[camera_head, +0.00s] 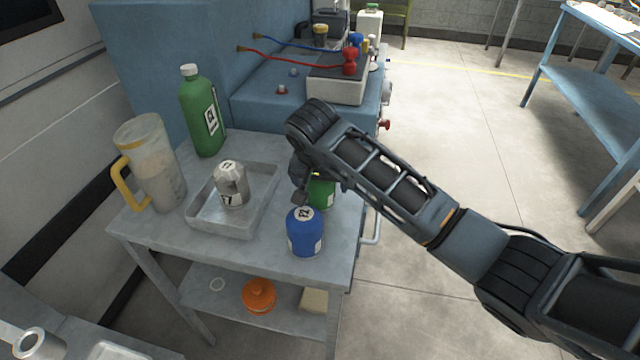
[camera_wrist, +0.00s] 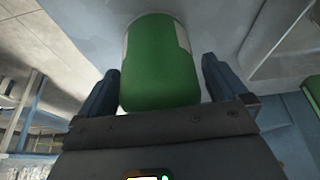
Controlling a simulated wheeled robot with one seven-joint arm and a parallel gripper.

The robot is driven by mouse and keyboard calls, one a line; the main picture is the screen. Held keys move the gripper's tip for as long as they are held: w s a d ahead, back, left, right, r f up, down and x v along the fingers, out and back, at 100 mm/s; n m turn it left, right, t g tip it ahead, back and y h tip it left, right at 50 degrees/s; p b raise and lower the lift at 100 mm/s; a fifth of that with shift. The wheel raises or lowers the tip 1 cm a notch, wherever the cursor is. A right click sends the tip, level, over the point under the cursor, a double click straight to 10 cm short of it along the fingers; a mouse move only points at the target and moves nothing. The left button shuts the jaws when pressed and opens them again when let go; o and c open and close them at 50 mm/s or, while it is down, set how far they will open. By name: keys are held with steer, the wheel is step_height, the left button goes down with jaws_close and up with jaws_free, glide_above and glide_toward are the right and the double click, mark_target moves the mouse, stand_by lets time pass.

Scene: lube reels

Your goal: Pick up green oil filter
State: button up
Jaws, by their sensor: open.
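The green oil filter (camera_head: 321,192) stands on the grey cart top, behind and slightly right of a blue filter, partly hidden by my arm in the head view. In the wrist view the green filter (camera_wrist: 159,62) is large, with a pale label at its edges. My gripper (camera_wrist: 155,85) is open, with one dark finger on each side of the filter. The filter lies between the fingers, and small gaps show on both sides, wider on the right. In the head view my gripper (camera_head: 303,190) is at the filter, its fingers mostly hidden.
The blue filter (camera_head: 305,232) stands close in front of the green one. A metal tray (camera_head: 259,215) holds a white-grey filter (camera_head: 231,184). A jug (camera_head: 150,165) and a green bottle (camera_head: 203,112) stand left. A blue bench (camera_head: 262,98) rises behind.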

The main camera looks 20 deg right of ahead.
steer(key=shift+c, duration=0.4)
steer(key=c, duration=1.1)
steer(key=shift+c, duration=0.2)
steer(key=shift+r, duration=0.5)
step_height(320, 180, up, 3)
steer(key=shift+f, duration=0.2)
steer(key=s+d+r+b, duration=0.1)
steer(key=s+d+r, duration=0.4)
steer(key=d, duration=0.5)
steer(key=shift+d+v, duration=0.25)
steer(key=shift+v, duration=0.95)
steer(key=shift+d+r, duration=0.1)
